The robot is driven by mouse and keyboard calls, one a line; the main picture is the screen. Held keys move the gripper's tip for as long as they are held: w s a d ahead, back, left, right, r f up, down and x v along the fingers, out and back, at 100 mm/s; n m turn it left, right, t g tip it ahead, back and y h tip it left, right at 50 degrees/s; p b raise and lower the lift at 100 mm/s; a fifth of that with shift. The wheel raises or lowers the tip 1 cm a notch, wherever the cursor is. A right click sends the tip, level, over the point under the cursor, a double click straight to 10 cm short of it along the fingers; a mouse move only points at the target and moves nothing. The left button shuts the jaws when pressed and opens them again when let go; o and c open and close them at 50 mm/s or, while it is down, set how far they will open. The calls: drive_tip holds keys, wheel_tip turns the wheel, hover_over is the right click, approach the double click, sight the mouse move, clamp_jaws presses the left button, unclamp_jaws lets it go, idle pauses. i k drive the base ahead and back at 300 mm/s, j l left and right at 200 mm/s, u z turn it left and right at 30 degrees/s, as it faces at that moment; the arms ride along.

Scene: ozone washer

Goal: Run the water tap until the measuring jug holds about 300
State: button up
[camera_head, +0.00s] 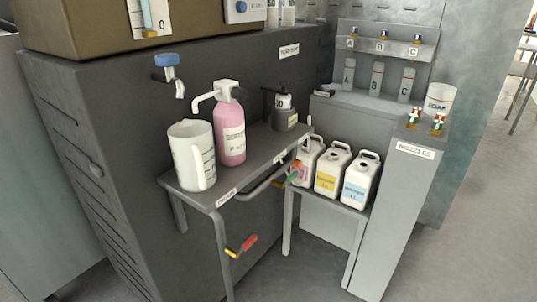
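The water tap (175,80) sticks out of the dark grey cabinet wall, with a blue knob (167,60) on top and a silver spout pointing down. No water stream shows at the spout. The white measuring jug (188,150) stands upright on the grey shelf (232,183), below the tap in the picture, with its handle towards the front. Dark scale marks show on its side. Its inside and any water level cannot be made out. My gripper is not in view.
A pink pump bottle (230,130) stands close right of the jug, its nozzle reaching towards the jug. A dark pump bottle (284,112) is farther right. White canisters (332,170) stand on a lower stand. A red-and-yellow handle (242,246) sits below the shelf. Floor at the front is clear.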

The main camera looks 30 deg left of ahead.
sight(166, 59)
drive_tip(key=u, duration=1.85)
